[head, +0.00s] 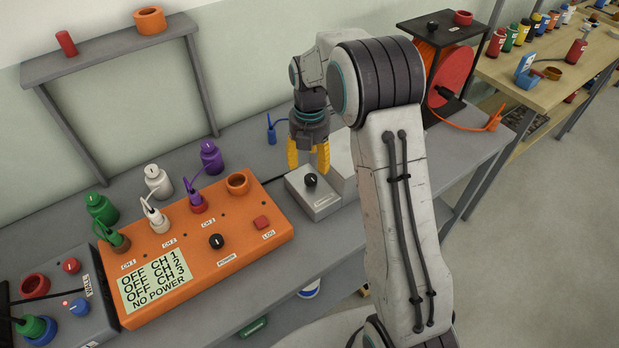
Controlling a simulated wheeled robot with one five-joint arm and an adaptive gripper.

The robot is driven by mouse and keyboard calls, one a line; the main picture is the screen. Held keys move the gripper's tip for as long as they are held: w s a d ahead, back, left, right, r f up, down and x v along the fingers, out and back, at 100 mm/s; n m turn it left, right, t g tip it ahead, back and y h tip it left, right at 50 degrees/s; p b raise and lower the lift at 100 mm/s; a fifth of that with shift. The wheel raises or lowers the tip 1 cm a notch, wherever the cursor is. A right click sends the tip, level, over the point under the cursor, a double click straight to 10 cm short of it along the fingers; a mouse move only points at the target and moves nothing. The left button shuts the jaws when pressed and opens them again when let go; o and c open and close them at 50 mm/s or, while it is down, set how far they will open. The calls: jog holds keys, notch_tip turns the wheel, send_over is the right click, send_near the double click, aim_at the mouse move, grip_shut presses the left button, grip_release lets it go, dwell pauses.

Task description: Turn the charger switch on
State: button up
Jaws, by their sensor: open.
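A small light-grey box (325,203) with a black round knob (310,180) on top sits on the grey bench. It has a small label, too small to read for certain; it looks like the charger and its switch. My gripper (308,158) points down with its two yellow fingers apart and nothing between them. In the picture it is just above and behind the knob; the exact gap is hard to tell. Part of the box's right side and the bench behind it are hidden by my arm.
Left of the box is an orange unit (185,277) with a display reading OFF channels and NO POWER, a black power knob (216,241), and a red button (261,222). Coloured bottles stand behind it. A blue plug (271,127) stands behind my gripper. A cable reel (450,75) stands right.

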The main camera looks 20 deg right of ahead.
aim_at(310, 179)
jog(key=shift+f+p, duration=0.3)
jog(key=shift+f, duration=3.35)
jog(key=shift+o, duration=0.3)
jog(key=shift+s, duration=0.1)
grip_shut()
